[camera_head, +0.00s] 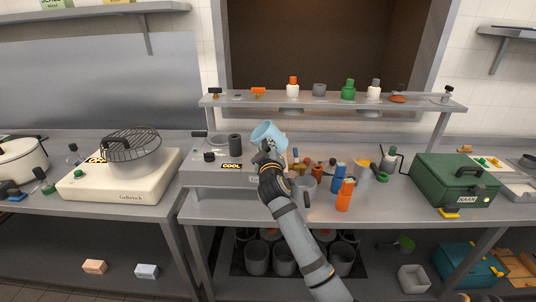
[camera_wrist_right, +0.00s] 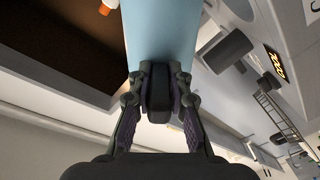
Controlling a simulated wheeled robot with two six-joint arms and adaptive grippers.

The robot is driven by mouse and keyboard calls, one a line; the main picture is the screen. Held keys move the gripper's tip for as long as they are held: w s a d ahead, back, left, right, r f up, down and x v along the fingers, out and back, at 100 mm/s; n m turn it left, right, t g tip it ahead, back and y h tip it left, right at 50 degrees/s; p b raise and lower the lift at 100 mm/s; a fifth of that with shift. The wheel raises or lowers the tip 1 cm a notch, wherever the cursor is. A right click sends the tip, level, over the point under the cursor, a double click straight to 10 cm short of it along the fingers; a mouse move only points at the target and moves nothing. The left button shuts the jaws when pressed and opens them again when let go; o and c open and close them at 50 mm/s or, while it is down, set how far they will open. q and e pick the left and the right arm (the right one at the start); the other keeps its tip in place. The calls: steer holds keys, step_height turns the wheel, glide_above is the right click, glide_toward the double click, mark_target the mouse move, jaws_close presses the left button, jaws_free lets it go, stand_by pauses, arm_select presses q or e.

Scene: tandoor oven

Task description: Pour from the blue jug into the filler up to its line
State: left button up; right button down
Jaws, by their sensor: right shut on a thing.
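The light blue jug (camera_head: 268,132) is held up above the middle counter, tilted with its rim toward the upper left. My right gripper (camera_head: 268,155) is shut on it. In the right wrist view, the fingers of the right gripper (camera_wrist_right: 158,75) close on the blue jug (camera_wrist_right: 160,30), which fills the top middle. The jug's inside and any liquid are hidden. A grey cup (camera_head: 306,187) stands on the counter just right of my arm. I cannot tell which vessel is the filler, and no fill line can be made out. My left gripper is not in view.
A steel shelf (camera_head: 330,102) with several small bottles runs behind the jug. Several bottles, including an orange one (camera_head: 345,195), crowd the counter to the right. A green box (camera_head: 455,180) stands further right.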

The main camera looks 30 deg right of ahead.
mark_target(262, 136)
steer(key=shift+r, duration=0.15)
steer(key=m+b, duration=0.3)
steer(key=shift+a+r+m, duration=0.25)
steer(key=shift+r+m, duration=0.05)
steer(key=shift+m, duration=0.1)
steer(key=shift+w+a+r+m, duration=0.15)
steer(key=shift+r+m, duration=0.1)
steer(key=shift+m, duration=0.25)
steer(key=shift+r, duration=0.15)
steer(key=shift+r+m+b, duration=0.3)
steer(key=shift+m, duration=0.3)
steer(key=shift+a+r+m+b, duration=0.3)
steer(key=shift+r+m, duration=0.35)
steer(key=shift+m, duration=0.35)
steer(key=shift+w, duration=0.15)
